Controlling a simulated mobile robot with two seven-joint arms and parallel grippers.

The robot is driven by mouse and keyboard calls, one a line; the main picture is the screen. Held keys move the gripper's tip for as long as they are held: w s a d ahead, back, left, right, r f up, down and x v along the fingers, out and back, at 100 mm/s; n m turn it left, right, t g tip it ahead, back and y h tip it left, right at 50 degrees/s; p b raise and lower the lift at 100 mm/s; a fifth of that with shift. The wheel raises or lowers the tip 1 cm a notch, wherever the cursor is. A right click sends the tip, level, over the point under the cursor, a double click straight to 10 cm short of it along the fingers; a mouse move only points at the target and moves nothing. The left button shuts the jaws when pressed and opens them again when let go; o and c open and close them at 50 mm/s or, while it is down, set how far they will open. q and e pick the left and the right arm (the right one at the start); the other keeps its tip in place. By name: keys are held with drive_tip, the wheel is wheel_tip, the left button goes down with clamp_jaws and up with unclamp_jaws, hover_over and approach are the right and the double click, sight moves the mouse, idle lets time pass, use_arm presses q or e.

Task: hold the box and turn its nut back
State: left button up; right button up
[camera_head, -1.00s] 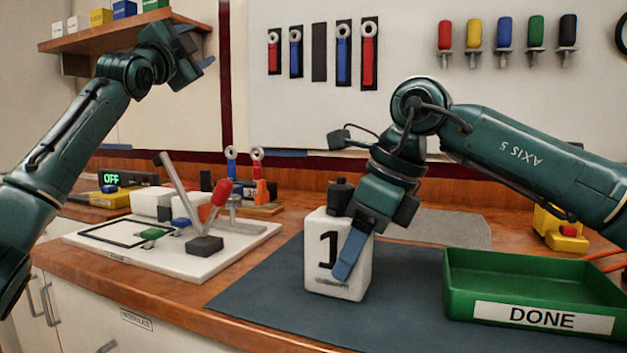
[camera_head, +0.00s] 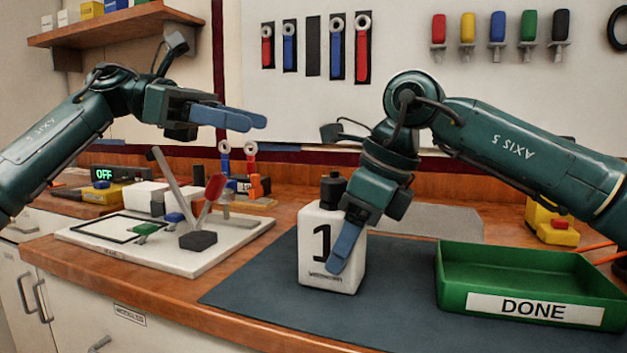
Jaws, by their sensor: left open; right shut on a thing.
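The white box (camera_head: 318,262) with a black "1" stands upright on the dark mat (camera_head: 270,294). A dark nut (camera_head: 333,188) sits on its top. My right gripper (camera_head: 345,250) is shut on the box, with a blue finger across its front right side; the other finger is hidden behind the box. My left gripper (camera_head: 240,118) is open and empty. It is in the air to the upper left of the box, its blue fingers pointing right.
A green tray (camera_head: 450,290) marked DONE stands right of the box. A white board (camera_head: 85,235) with a tilted red-handled lever (camera_head: 215,188) lies at left. Wrenches (camera_head: 363,50) and screwdrivers (camera_head: 497,28) hang on the back wall. The mat's front is clear.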

sight(314, 206)
use_arm(q)
drive_tip(key=shift+y, duration=0.9)
drive_tip(key=d+f, duration=0.2)
drive_tip(key=d, duration=0.1)
drive_tip(key=s+d+f, duration=0.1)
drive_tip(key=d+f, duration=0.4)
drive_tip(key=d, duration=0.2)
drive_tip(key=shift+s+f, duration=0.25)
drive_tip(key=shift+f, duration=0.15)
drive_tip(key=shift+c, duration=0.3)
drive_tip(key=c, duration=0.9)
